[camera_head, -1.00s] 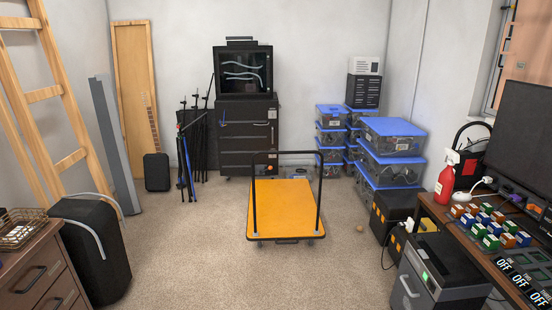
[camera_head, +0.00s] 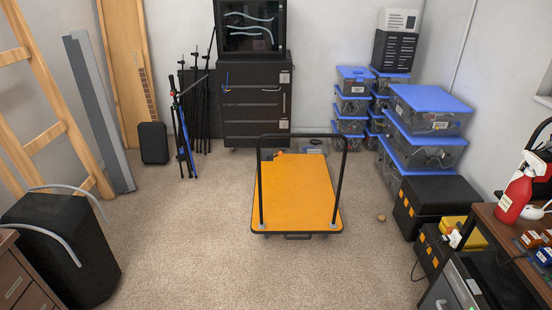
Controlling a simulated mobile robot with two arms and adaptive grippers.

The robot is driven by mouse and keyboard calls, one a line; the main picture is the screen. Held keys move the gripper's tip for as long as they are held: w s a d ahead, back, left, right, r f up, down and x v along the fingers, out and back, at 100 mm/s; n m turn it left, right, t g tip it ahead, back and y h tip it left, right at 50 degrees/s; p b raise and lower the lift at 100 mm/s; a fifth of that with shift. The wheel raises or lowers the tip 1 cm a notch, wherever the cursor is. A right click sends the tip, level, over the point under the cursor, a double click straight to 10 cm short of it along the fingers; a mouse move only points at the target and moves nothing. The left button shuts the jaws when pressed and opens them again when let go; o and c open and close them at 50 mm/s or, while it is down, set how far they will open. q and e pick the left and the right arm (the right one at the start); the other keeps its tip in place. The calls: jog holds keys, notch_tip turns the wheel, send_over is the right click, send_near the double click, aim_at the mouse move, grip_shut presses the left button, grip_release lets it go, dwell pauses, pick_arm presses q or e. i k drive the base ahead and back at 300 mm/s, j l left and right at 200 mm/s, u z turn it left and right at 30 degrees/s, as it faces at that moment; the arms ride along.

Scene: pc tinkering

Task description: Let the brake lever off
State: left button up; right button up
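An orange platform cart (camera_head: 298,194) with a black frame stands on the carpet in the middle of the room. Its black upright handle (camera_head: 341,180) rises over the platform. A black bar (camera_head: 298,236) shows low at the cart's near edge; I cannot tell whether it is the brake lever or what position it is in. Neither of my grippers shows in the head view.
The carpet (camera_head: 215,265) before the cart is clear. Blue-lidded bins (camera_head: 430,98) and black cases (camera_head: 437,200) line the right side. A black suitcase (camera_head: 65,255) stands left, and a black cabinet (camera_head: 255,105) behind.

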aim_at(281, 153)
jog(key=i+l+u, duration=0.1)
jog(key=u, duration=0.25)
jog(key=i+l+u, duration=0.15)
jog(key=u, duration=0.25)
jog(key=i+l+u, duration=0.1)
jog(key=u, duration=0.25)
